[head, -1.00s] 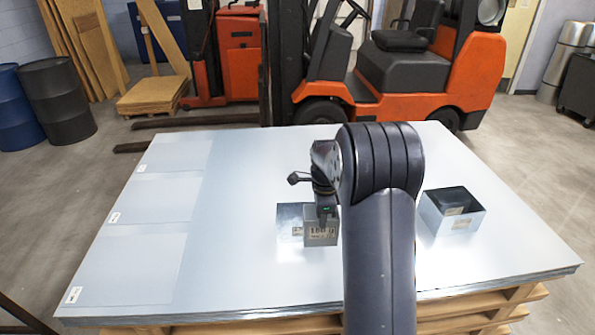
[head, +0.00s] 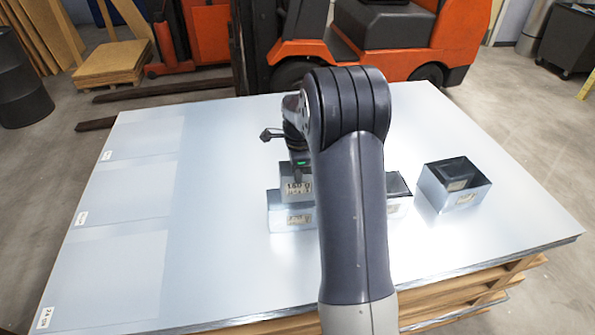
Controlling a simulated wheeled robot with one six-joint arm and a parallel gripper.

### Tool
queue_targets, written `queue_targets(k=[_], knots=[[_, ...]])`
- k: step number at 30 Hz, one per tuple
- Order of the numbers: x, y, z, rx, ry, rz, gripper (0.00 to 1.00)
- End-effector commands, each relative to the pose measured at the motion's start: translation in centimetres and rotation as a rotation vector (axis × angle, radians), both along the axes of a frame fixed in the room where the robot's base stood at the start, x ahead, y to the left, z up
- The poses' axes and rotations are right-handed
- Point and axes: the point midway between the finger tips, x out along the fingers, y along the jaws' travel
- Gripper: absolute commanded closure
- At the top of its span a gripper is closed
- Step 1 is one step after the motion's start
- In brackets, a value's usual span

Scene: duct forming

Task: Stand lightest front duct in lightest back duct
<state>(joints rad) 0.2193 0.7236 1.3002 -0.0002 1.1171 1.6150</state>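A small open grey metal duct (head: 298,187), with a label that seems to read 150 g, is at my gripper (head: 299,172). My gripper appears shut on its upper edge, though the arm hides part of the fingers. A wider shiny duct (head: 289,218) with a label too small to read is just below it in the picture. The small duct overlaps the wider one's top opening; I cannot tell whether it is inside or above it. Another duct (head: 399,192) shows partly behind my arm. A larger open square duct (head: 455,186) with labels stands at the right.
The ducts are on a stack of shiny sheet metal (head: 240,270) on wooden pallets. Three marked rectangles (head: 118,190) along its left side are empty. An orange forklift (head: 350,50) stands behind the far edge.

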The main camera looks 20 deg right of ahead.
Motion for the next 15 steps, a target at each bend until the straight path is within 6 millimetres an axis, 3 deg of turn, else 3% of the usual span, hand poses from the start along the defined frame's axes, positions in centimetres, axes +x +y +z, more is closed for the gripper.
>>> queue_targets(k=[15], knots=[[0.0,0.0,-5.5,0.000,0.000,0.000,1.00]])
